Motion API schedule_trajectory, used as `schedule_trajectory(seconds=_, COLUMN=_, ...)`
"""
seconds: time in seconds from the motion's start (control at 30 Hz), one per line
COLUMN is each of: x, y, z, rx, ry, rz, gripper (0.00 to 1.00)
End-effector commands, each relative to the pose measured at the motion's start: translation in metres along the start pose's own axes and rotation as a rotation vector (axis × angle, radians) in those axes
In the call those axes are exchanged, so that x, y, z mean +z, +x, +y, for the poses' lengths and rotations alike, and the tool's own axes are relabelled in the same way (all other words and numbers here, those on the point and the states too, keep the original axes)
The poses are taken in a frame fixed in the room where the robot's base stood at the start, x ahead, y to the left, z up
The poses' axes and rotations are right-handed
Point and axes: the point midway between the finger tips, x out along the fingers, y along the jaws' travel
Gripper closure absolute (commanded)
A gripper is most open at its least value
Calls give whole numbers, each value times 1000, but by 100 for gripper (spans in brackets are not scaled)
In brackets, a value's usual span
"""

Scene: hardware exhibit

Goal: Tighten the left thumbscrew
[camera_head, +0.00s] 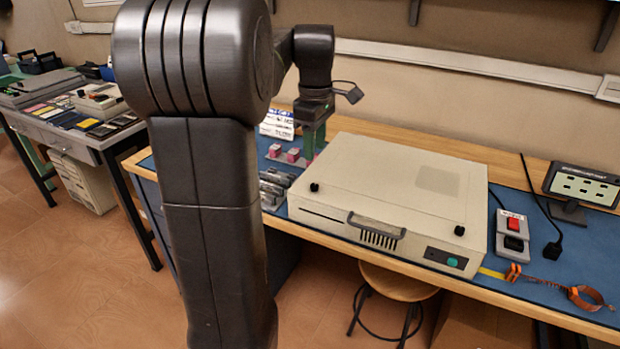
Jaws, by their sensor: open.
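A beige equipment case (400,180) with a front handle lies flat on the blue mat of the workbench. The left thumbscrew (314,187), a small black knob, stands on the case top near its front left corner. A second black thumbscrew (460,230) stands near the front right corner. My gripper (314,153) has greenish fingers pointing down, open with nothing seen between them. In the picture it is above the left thumbscrew, by the case's rear left edge, and apart from the thumbscrew. The fingertips are small here, and my arm hides part of the bench left of the case.
Pink blocks (293,154) and grey metal parts (276,186) sit left of the case. A switch box (512,236), a small display (582,186) and an orange strap (585,297) are to the right. A stool (398,283) stands below the bench. The case top is clear between its knobs.

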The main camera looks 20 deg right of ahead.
Motion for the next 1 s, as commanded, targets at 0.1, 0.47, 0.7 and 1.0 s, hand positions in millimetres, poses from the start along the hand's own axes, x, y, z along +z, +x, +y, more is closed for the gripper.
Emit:
schedule_trajectory(seconds=0.1, x=0, y=31, z=-1, rx=-4, ry=0, rz=-1, gripper=60)
schedule_trajectory(seconds=0.47, x=0, y=91, z=-1, rx=-2, ry=1, rz=0, gripper=60)
schedule_trajectory(seconds=0.7, x=0, y=102, z=-1, rx=-1, ry=1, rz=0, gripper=60)
schedule_trajectory(seconds=1.0, x=0, y=101, z=-1, rx=0, ry=1, rz=1, gripper=77)
